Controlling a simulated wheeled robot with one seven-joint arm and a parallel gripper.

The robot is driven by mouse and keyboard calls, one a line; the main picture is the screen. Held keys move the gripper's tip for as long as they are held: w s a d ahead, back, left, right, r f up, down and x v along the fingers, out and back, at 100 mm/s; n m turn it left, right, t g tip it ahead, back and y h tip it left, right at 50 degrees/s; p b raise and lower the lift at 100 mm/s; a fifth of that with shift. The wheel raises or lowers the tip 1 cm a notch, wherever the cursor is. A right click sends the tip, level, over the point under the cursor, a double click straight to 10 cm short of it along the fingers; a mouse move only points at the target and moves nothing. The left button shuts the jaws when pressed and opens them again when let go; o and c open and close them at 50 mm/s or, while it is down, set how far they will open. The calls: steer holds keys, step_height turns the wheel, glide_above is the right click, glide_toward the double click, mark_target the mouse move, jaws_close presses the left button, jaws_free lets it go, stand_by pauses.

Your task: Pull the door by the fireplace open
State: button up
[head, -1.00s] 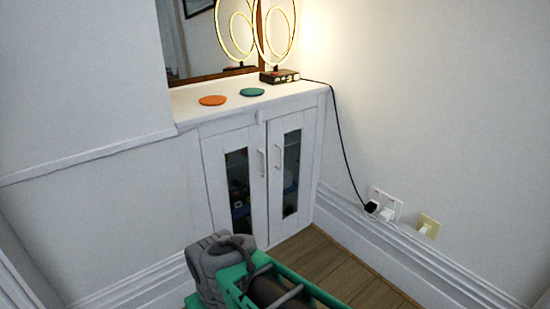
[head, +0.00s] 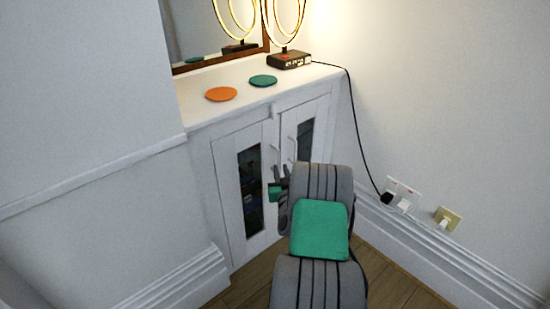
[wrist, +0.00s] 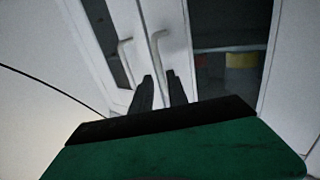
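A white cabinet (head: 200,165) with two glass-paned doors stands in the corner. Its left door (head: 228,190) and right door (head: 322,118) look shut. Each has a pale upright bar handle near the middle seam, the left one (head: 277,160) and the right one (head: 291,150). The two handles also show in the wrist view, one (wrist: 158,48) straight ahead of the fingers and the other (wrist: 124,62) to its left. My gripper (wrist: 161,80) is open, its two dark fingers apart, close to the nearer handle's end. I cannot tell whether the fingers straddle it. My arm hides the right door's lower part.
An orange disc (head: 221,94), a teal disc (head: 263,80) and a ring lamp (head: 288,60) stand on the cabinet top. The lamp's black cord (head: 357,130) runs down to wall sockets (head: 402,195) on the right. Bare wooden floor (head: 250,278) shows below.

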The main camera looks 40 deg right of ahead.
mark_target(279, 162)
steer(key=x, duration=0.6)
steer(key=shift+b, duration=0.4)
steer(key=shift+c, duration=0.6)
jaws_close()
